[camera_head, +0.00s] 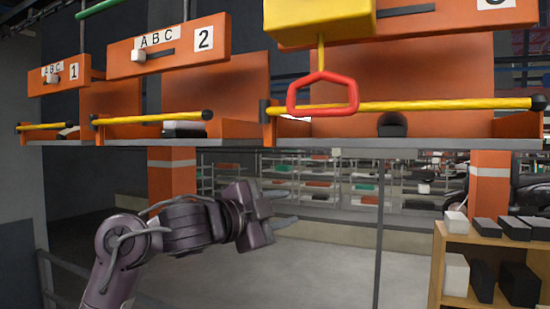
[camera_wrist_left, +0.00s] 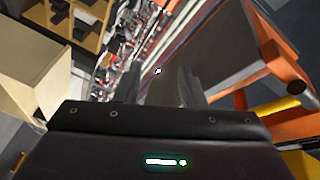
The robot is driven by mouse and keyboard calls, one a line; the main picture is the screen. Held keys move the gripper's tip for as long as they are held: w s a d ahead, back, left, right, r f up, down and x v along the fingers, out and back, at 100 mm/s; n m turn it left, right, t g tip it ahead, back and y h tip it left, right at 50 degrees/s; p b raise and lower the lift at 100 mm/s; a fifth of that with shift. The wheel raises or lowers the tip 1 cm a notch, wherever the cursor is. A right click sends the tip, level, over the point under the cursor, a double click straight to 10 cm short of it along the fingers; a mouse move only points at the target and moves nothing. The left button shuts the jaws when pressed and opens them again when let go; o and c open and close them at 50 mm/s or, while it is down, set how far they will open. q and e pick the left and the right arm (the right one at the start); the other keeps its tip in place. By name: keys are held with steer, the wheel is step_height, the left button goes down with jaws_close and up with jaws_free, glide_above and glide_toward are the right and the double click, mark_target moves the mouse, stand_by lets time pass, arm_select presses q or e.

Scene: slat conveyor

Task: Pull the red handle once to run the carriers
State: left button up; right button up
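The red handle (camera_head: 323,94) is a rounded loop hanging on a yellow cord below a yellow box (camera_head: 318,20), in front of the right-hand carrier in the head view. My left gripper (camera_head: 287,221) is below the handle and a little left of it, apart from it, pointing right. In the left wrist view my left gripper (camera_wrist_left: 158,85) shows two dark fingers spread apart with nothing between them. I cannot make out the red handle in that view. My right gripper is in neither view.
Orange carriers marked 1 (camera_head: 58,76) and 2 (camera_head: 168,46) hang at the left, with yellow bars (camera_head: 150,118) along their fronts. A wooden shelf (camera_head: 455,240) with black and white boxes stands at lower right. The space around my left gripper looks free.

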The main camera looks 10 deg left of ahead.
mark_target(319, 114)
arm_select(q)
steer(key=s+r+m+t+h+p, duration=0.15)
steer(key=s+r+m, duration=0.35)
steer(key=s+r, duration=0.95)
steer(key=shift+t, duration=0.25)
steer(key=x, duration=0.7)
steer(key=p+x, duration=0.1)
steer(key=x, duration=0.3)
steer(key=shift+w+a+r, duration=0.1)
steer(key=shift+w+r, duration=0.25)
steer(key=shift+c, duration=0.5)
jaws_close()
steer(key=shift+f, duration=0.1)
